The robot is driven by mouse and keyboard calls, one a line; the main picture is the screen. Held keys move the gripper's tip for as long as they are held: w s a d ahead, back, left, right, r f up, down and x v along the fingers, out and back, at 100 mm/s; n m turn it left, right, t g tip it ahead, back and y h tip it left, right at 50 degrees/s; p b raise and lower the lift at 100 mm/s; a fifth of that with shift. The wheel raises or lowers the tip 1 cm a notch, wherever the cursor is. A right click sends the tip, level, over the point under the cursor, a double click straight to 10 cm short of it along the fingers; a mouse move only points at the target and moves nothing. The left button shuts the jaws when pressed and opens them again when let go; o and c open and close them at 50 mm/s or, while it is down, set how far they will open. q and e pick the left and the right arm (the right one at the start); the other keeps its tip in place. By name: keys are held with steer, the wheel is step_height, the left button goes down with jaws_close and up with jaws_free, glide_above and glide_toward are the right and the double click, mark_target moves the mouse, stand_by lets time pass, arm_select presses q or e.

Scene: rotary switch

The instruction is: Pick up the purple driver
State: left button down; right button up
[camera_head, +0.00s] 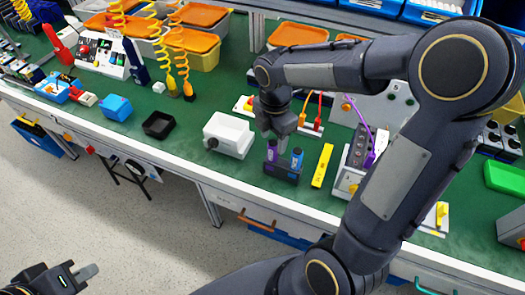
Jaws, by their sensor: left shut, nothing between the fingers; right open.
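The purple driver (271,150) stands upright in a dark holder (281,174) near the front of the green bench, left of a blue driver (297,157) in the same holder. My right gripper (279,137) points down just above and behind the two drivers. It is open, with nothing seen between its fingers, and I cannot tell whether it touches the purple driver. My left gripper (88,272) is at the lower left, over the floor in front of the bench, shut and empty.
A white box (228,134) stands left of the holder, and a yellow bar (322,165) lies to its right. A black tray (159,125) sits farther left. My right arm hides part of the bench on the right. Orange-lidded bins (190,46) stand at the back.

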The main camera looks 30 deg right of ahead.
mark_target(271, 152)
steer(key=f, duration=0.7)
steer(key=shift+w+a, duration=0.1)
steer(key=shift+w, duration=0.15)
steer(key=shift+c, duration=0.4)
steer(key=c, duration=1)
steer(key=shift+r, duration=0.1)
step_height(271, 152, up, 10)
steer(key=shift+f, duration=0.1)
